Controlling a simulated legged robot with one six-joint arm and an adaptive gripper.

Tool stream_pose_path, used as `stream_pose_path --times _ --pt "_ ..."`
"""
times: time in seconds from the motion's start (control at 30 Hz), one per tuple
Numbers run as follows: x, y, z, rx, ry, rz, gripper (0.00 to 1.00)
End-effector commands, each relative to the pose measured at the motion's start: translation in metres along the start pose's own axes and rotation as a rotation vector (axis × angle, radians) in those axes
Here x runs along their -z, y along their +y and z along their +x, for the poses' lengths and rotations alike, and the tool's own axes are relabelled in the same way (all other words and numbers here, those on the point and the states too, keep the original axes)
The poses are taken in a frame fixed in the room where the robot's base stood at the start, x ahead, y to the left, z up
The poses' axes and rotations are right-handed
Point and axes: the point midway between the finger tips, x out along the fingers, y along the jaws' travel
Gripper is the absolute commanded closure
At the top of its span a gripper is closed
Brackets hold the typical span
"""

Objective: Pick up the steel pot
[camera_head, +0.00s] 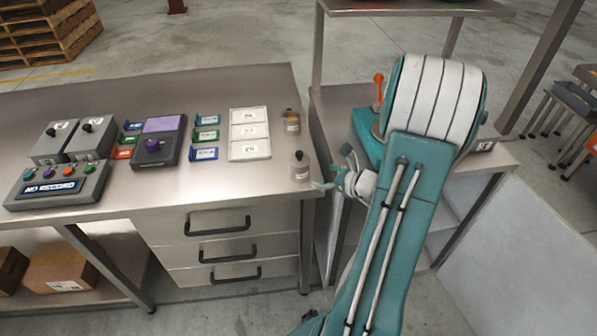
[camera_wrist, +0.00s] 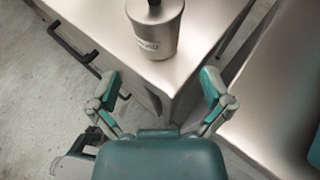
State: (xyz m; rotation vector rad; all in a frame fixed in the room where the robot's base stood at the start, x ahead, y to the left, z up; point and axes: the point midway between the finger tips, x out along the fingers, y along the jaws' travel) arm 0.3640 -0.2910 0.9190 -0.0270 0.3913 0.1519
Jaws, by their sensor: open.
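The steel pot (camera_head: 299,168) is a small grey cylinder with a dark knob and a pale label. It stands upright near the right front corner of the steel table. In the wrist view the steel pot (camera_wrist: 156,30) stands at the top centre, its knob cut off by the frame edge. My gripper (camera_head: 322,185) is just right of the pot, at the table's edge. In the wrist view my gripper (camera_wrist: 160,82) has its fingers spread wide and empty, with the pot ahead of and between them, apart from both.
A similar pot with a brownish top (camera_head: 291,120) stands behind the steel pot. A white three-part tray (camera_head: 249,152) lies to the left. The steel table (camera_head: 225,185) has bare surface in front. A second bench (camera_head: 337,97) stands right, across a narrow gap.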

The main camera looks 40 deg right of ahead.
Motion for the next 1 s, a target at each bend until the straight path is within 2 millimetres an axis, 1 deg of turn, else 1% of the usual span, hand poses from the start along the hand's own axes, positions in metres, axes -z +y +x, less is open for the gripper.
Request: stream_pose_path --times 0.03,0.13,0.2,0.37,0.63,0.77,0.97,1.0 --pt "0.000 0.001 0.011 -0.006 0.000 -0.001 0.00" --pt "0.001 0.001 0.027 -0.008 0.001 -0.002 0.00" --pt "0.001 0.001 0.036 -0.006 0.001 -0.004 0.00" --pt "0.001 0.002 0.047 -0.006 0.001 -0.003 0.00" --pt "0.003 0.005 0.087 -0.007 0.002 -0.006 0.00" --pt "0.003 0.005 0.094 -0.005 0.002 -0.004 0.00" --pt "0.003 0.004 0.094 -0.004 0.001 -0.005 0.00" --pt "0.003 0.004 0.094 -0.004 0.001 -0.005 0.18"
